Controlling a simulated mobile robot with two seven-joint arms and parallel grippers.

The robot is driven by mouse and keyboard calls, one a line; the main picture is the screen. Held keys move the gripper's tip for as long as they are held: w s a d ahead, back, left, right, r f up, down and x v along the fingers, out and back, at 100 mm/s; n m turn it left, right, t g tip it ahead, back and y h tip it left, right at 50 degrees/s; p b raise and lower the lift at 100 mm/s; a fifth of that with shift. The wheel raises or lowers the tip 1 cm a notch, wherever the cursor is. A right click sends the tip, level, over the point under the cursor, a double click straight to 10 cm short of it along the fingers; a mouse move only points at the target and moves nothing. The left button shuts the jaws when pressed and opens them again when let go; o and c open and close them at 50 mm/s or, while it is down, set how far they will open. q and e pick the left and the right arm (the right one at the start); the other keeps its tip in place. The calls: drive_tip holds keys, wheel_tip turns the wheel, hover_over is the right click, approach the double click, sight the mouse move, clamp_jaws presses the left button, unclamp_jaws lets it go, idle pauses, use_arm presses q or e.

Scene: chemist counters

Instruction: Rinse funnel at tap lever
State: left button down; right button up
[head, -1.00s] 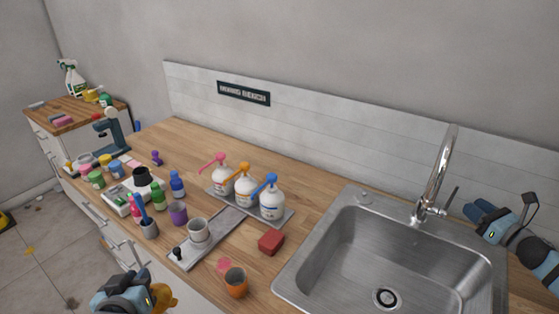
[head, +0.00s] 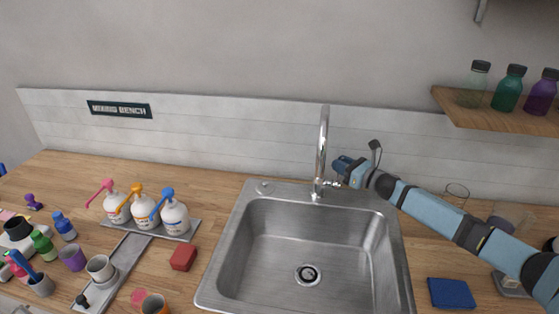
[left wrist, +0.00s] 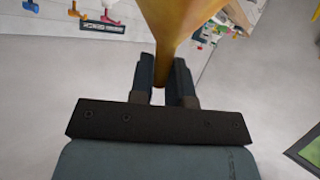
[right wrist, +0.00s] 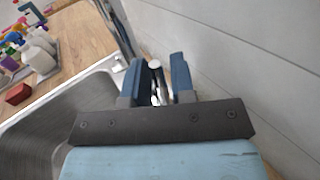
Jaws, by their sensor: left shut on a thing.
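The amber funnel (left wrist: 182,22) fills the top of the left wrist view, its narrow stem between the fingers. My left gripper (left wrist: 164,85) is shut on that stem; neither shows in the head view. The chrome tap (head: 322,150) stands behind the steel sink (head: 255,222), its lever (head: 331,184) on the right side of its base. My right gripper (head: 340,170) is just right of the tap, beside the lever. In the right wrist view its fingers (right wrist: 162,75) are apart, with chrome metal showing between them. No water shows.
Three pump bottles (head: 145,209) and a red sponge (head: 183,257) stand left of the sink. A blue cloth (head: 451,293) and a clear glass (head: 456,194) are on the right. A wall shelf (head: 465,107) with bottles hangs above my right arm.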

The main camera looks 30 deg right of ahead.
clamp_jaws()
drive_tip(key=b, duration=0.2)
drive_tip(key=shift+s+a+f+n+b, duration=0.2)
drive_tip(key=shift+a+f+n+b, duration=0.05)
drive_tip(key=shift+f+n+b, duration=0.15)
drive_tip(key=shift+s+a+r+t+b, duration=0.1)
drive_tip(key=shift+s+r+t+b, duration=0.15)
drive_tip(key=shift+b, duration=0.25)
drive_tip(key=shift+r+n, duration=0.15)
drive_tip(key=shift+n, duration=0.15)
drive_tip(key=shift+o, duration=1.8)
unclamp_jaws()
drive_tip(key=b+v, duration=0.1)
drive_tip(key=v, duration=1.1)
